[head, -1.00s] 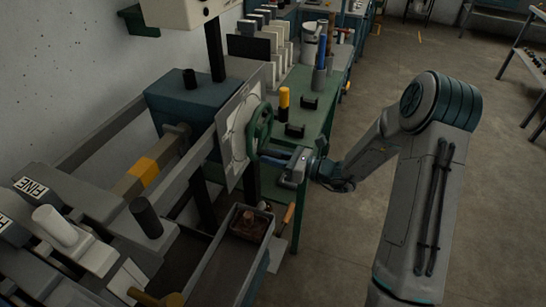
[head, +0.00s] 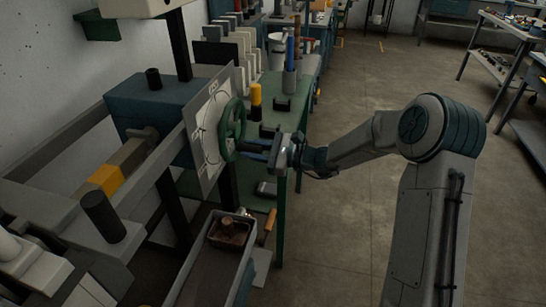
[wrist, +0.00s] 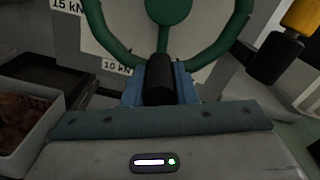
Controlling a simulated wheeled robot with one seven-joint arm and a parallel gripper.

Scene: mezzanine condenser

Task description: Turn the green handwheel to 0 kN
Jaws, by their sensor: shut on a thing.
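The green handwheel (head: 232,128) stands upright in front of a pale dial plate (head: 207,140) on the machine, left of my gripper in the head view. In the wrist view its green hub (wrist: 172,10) and lower rim show at the top. My gripper (wrist: 160,88) has its blue fingers on either side of the wheel's black knob (wrist: 160,75) and is shut on it, at the lower rim. It also shows in the head view (head: 256,150). Labels "15 kN" (wrist: 67,5) and "10 kN" (wrist: 117,66) read on the plate. I cannot make out a pointer.
A grey tray (head: 190,285) with a brown lump stands below the wheel. A green bench (head: 285,120) with a yellow-topped black cylinder (head: 255,98) lies behind it. The floor (head: 350,240) to the right is open.

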